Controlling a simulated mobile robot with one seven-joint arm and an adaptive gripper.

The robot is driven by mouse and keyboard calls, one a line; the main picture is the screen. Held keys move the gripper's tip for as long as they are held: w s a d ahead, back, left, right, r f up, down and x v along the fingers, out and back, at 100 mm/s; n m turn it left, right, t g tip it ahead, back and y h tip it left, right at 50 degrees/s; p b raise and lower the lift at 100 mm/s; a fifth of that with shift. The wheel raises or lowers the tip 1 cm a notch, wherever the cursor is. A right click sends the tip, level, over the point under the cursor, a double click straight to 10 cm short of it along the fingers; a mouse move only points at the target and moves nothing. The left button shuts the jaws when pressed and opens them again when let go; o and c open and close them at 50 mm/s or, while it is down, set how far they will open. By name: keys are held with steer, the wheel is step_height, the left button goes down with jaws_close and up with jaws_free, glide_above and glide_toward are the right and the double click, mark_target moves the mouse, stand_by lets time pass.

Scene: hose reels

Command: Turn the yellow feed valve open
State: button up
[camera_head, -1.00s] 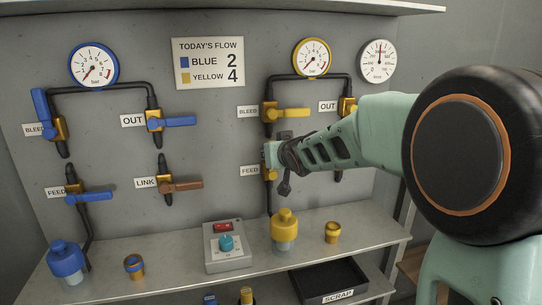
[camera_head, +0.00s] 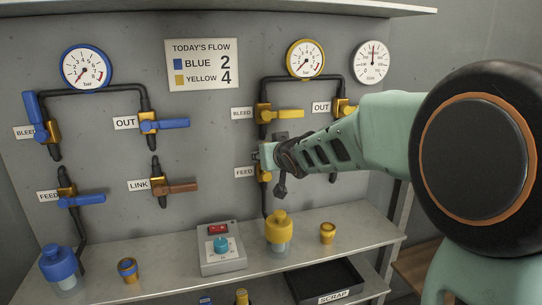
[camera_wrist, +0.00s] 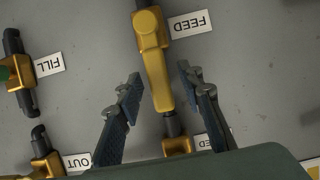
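The yellow feed valve (camera_wrist: 150,30) is at the top middle of the wrist view, beside its FEED label. Its yellow handle (camera_wrist: 157,80) points down the picture toward the bleed valve and looks roughly in line with the pipe. My gripper (camera_wrist: 159,76) is open, one finger on each side of the handle, with visible gaps in the picture; contact is not apparent. In the head view my gripper (camera_head: 280,164) is in front of the feed valve (camera_head: 264,174), hiding its handle and most of its body.
The yellow bleed valve (camera_head: 264,113) is just above, its handle pointing right. The yellow OUT valve (camera_head: 343,107) and, in the wrist view, a FILL valve (camera_wrist: 20,72) are close by. A yellow-capped bottle (camera_head: 279,232) stands on the shelf below. A yellow-rimmed gauge (camera_head: 305,60) reads low.

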steer(key=v, duration=0.6)
stand_by(0.4)
steer(key=shift+s, duration=0.1)
stand_by(0.3)
